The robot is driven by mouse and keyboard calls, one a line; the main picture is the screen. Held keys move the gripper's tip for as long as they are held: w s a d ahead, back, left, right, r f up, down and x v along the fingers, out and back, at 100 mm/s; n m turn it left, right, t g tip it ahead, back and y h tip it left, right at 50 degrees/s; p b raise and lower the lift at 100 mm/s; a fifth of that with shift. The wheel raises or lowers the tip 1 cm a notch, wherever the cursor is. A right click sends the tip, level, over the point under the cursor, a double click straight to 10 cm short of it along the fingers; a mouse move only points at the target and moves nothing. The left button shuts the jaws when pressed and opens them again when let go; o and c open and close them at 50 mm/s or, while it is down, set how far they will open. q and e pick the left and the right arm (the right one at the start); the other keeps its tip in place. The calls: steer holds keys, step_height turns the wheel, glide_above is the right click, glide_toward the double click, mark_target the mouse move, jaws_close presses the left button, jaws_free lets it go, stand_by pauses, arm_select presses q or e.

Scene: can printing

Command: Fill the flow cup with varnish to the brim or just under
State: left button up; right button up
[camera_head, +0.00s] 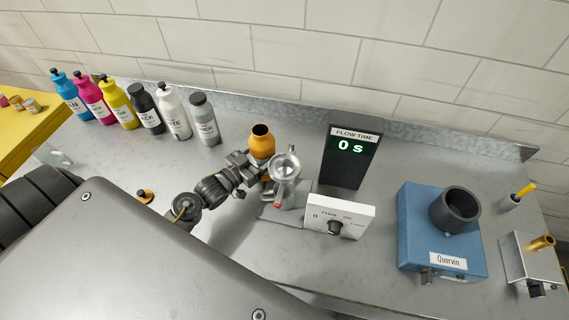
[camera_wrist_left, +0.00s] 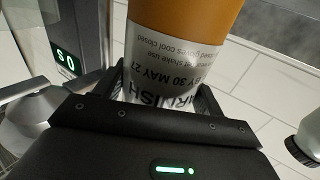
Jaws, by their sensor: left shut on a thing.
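My left gripper (camera_head: 250,163) is shut on an orange varnish bottle (camera_head: 262,139), held roughly upright with its dark mouth uncapped. In the left wrist view the bottle (camera_wrist_left: 185,25) sits between the fingers, its white label reading upside down. The metal flow cup (camera_head: 284,167) stands on its stand just right of the bottle, close to it. Part of the cup's metal shows at the left of the wrist view (camera_wrist_left: 30,122). The level inside the cup is not clear. No pouring stream shows. My right gripper is not in view.
The flow time display (camera_head: 352,155) reads 0 s, behind a white dial box (camera_head: 339,216). A blue device (camera_head: 425,246) with a dark cup is at right. Several ink bottles (camera_head: 145,107) line the back left. An orange-black cap (camera_head: 145,196) lies on the bench (camera_head: 430,155).

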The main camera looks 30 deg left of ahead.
mark_target(255, 142)
arm_select(q)
steer(key=shift+r, duration=0.2)
steer(key=shift+r+m, duration=0.1)
steer(key=shift+m, duration=0.2)
steer(key=shift+s+r+m, duration=0.1)
steer(key=shift+m, duration=0.5)
steer(key=shift+r+m+b, duration=0.2)
steer(key=shift+m+b, duration=0.5)
steer(key=shift+m, duration=0.1)
steer(key=shift+r+m+t, duration=0.3)
steer(key=shift+r+m, duration=0.1)
steer(key=shift+m, duration=0.1)
steer(key=r, duration=0.2)
steer(key=r+m+p, duration=0.1)
steer(key=shift+s+d+r+h, duration=0.1)
steer(key=shift+d+r+h, duration=0.1)
steer(key=shift+r+h, duration=0.15)
steer(key=shift+r+m, duration=0.15)
steer(key=shift+m, duration=0.25)
steer(key=shift+s+d+r+m, duration=0.1)
steer(key=shift+r+m, duration=0.3)
steer(key=shift+r, duration=0.25)
steer(key=shift+s+d+r+m, duration=0.1)
steer(key=shift+r+m, duration=0.3)
steer(key=shift+r, duration=0.2)
